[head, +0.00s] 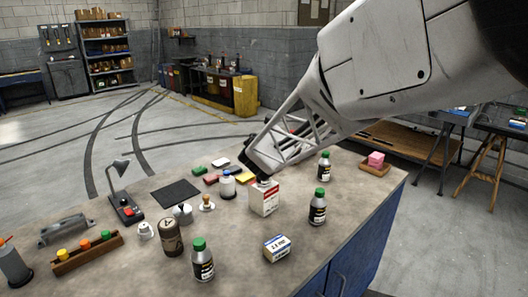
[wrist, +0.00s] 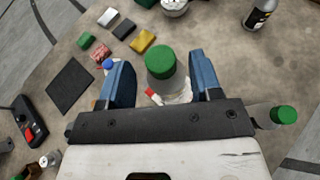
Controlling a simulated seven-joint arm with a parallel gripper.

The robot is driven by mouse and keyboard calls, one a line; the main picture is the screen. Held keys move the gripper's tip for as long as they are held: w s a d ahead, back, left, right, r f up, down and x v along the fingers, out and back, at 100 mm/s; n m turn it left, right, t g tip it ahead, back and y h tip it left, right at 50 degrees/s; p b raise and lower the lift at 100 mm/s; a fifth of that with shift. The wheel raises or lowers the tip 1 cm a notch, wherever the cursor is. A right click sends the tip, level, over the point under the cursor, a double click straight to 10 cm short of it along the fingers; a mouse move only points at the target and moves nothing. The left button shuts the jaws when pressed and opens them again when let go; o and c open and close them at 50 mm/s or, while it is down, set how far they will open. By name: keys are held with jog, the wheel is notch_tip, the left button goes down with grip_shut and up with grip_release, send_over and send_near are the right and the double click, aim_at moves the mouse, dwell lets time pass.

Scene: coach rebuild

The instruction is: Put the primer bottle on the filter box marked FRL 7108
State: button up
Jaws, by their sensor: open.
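My gripper (head: 262,170) is open over a white box with a red label (head: 264,199) in the head view; its lettering is too small to read. In the wrist view a bottle with a green cap (wrist: 160,63) stands between the two blue fingers, with gaps visible on both sides. White and red surface shows below that cap, so the bottle appears to be on the box; the gripper hides most of it in the head view. A white-and-blue box (head: 277,249) lies nearer the front, its marking unreadable.
Other dark green-capped bottles stand at the front (head: 203,262), right (head: 317,208) and back right (head: 323,167). A white blue-capped bottle (head: 228,186) is close left of the gripper. A lamp (head: 125,205) and black mat (head: 176,193) lie left. The right front bench top is clear.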

jog(key=v, duration=0.7)
jog(key=shift+s+d+r, duration=0.1)
jog(key=shift+s, duration=0.05)
dwell(0.6)
jog(key=s+d+r+m+g+h, duration=0.2)
jog(key=s+d+m+g+h, duration=0.35)
jog(key=s+d+m, duration=1.25)
jog(key=s+d+f+m+g+y, duration=0.1)
jog(key=s+f+m+g+y, duration=0.1)
jog(key=s+m, duration=0.7)
jog(key=s+d+f+m+g+y, duration=0.1)
jog(key=s+f+m+g+y, duration=0.2)
jog(key=s+m, duration=0.6)
jog(key=shift+s+f, duration=0.35)
jog(key=shift+s, duration=0.85)
